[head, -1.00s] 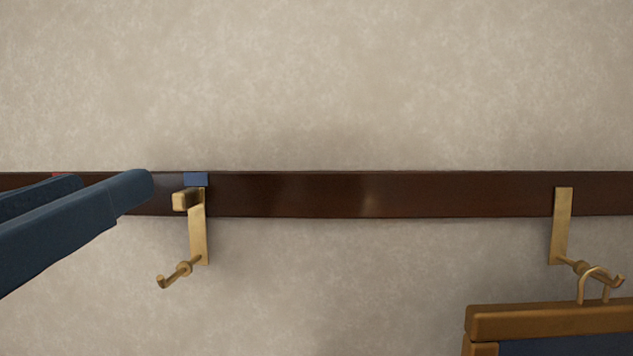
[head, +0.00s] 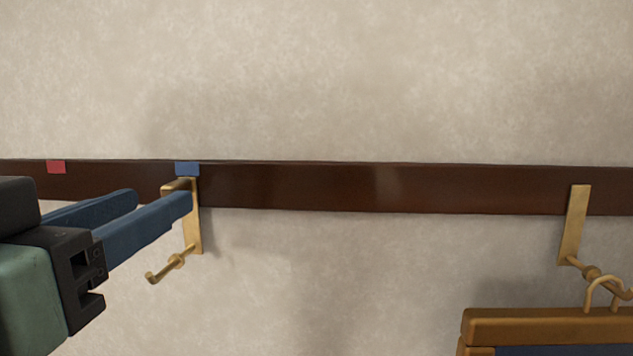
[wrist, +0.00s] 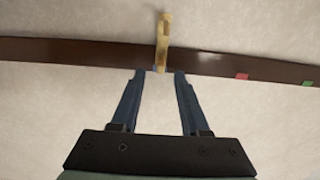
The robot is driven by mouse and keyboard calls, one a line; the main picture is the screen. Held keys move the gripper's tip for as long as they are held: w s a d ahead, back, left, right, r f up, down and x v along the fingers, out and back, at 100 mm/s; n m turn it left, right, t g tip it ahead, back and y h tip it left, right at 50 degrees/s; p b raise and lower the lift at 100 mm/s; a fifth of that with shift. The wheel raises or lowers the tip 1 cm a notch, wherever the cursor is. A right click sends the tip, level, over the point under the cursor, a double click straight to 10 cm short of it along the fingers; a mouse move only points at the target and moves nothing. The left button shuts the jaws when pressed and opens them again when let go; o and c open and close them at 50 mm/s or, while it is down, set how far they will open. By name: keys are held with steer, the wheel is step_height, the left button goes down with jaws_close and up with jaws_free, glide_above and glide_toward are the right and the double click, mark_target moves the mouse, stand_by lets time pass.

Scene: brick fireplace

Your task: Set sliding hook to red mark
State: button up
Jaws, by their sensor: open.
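The brass sliding hook (head: 193,228) hangs on the dark wooden rail (head: 330,187), directly below a blue mark (head: 187,168). The red mark (head: 56,167) is on the rail's top edge, left of the hook. My gripper (head: 162,198) is open in front of the hook, its right finger overlapping the hook's upper part in this view. In the wrist view, the hook (wrist: 162,40) lies ahead, and its near end shows between the two open fingertips (wrist: 158,72). The red mark (wrist: 242,76) is to the right there. Contact between fingers and hook cannot be told.
A second brass hook (head: 573,225) at the right carries a wood-framed item (head: 540,322) by a ring. A green mark (wrist: 307,83) shows farther along the rail in the wrist view. The rail between the two hooks is clear.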

mark_target(172, 262)
steer(key=shift+w+d, duration=0.1)
steer(key=shift+w, duration=1.85)
steer(key=shift+s, duration=0.1)
jaws_close()
